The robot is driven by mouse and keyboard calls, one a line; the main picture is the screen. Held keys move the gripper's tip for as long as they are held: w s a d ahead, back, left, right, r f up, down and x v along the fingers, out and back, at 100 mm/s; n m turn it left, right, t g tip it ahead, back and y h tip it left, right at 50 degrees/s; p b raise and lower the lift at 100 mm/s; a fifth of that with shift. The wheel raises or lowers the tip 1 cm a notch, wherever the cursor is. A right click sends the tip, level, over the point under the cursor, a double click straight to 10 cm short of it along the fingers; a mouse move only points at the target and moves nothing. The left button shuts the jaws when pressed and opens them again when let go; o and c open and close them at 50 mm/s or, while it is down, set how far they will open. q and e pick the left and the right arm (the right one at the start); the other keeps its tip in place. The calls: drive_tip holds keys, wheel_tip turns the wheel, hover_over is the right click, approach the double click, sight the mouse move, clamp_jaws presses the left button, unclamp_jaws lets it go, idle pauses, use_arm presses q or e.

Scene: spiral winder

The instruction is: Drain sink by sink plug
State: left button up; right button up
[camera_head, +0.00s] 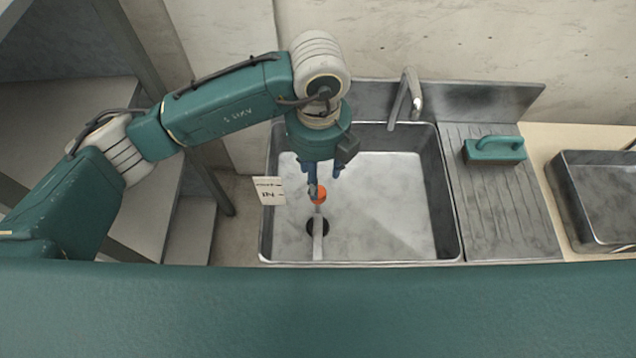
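The metal sink (448,200) is in the middle of the head view, with a pale, mottled surface inside; I cannot tell whether this is water. The sink plug has an orange top (319,196) and a narrow grey shaft (318,238). The shaft crosses over the dark round drain (311,227) toward the sink's front side. I cannot tell whether its lower end is in the drain or clear of it. My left gripper (318,186) points down over the sink with its fingertips at the orange top. Whether they are closed on it is unclear. My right gripper is not in view.
A tap (405,97) stands at the sink's back. A small tag (269,190) shows at its left edge. A green-handled brush or block (494,150) lies on the ribbed drainboard (500,205). A metal tray (595,200) sits far right. Steps and a post are left.

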use_arm(q)
drive_tip(key=shift+r, duration=2.2)
